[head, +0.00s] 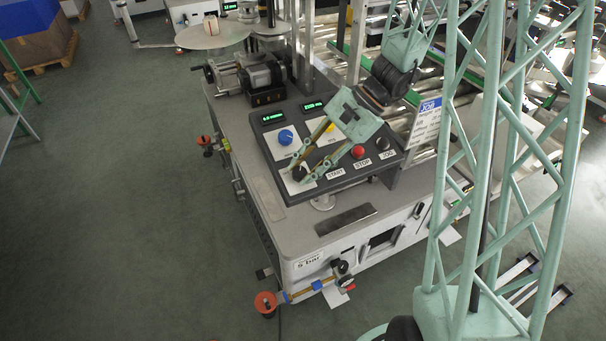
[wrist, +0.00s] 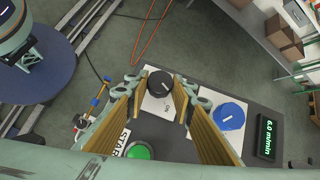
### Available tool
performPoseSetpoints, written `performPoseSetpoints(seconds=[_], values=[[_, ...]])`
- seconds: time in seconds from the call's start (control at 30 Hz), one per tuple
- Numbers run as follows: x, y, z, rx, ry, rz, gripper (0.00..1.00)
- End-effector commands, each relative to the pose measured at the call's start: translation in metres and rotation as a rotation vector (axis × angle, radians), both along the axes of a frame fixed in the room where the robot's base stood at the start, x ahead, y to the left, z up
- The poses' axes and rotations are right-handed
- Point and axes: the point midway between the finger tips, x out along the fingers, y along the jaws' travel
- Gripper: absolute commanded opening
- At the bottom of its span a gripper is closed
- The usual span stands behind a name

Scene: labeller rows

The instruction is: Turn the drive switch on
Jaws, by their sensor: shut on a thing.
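The drive switch is a black rotary knob (wrist: 160,82) with a white pointer line, on a white plate at the near left corner of the dark control panel (head: 345,178). In the wrist view the pointer line runs slanted, and a small mark shows on the plate beside the knob. My gripper (head: 302,174) reaches down to the panel with its fingers on both sides of the knob, shut on it. In the head view the fingertips hide part of the knob. In the wrist view a narrow gap seems to show beside the knob, so exact finger contact is hard to see.
A blue knob (head: 286,137) sits just behind the switch. The green START button (wrist: 139,151), red STOP button (head: 358,152) and black JOG button (head: 382,144) are close by. A green display (wrist: 268,138) reads 6.0 m/min.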

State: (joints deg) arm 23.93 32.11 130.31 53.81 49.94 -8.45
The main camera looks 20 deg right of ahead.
Motion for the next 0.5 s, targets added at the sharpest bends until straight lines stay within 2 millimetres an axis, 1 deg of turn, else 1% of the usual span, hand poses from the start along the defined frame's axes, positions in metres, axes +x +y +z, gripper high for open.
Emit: performPoseSetpoints(seconds=[0.03, 0.5], values=[[-0.0008, -0.0006, -0.0038, 0.008, 0.001, -0.026, 0.12], [-0.0029, -0.0006, -0.0031, 0.076, 0.007, -0.209, 0.12]])
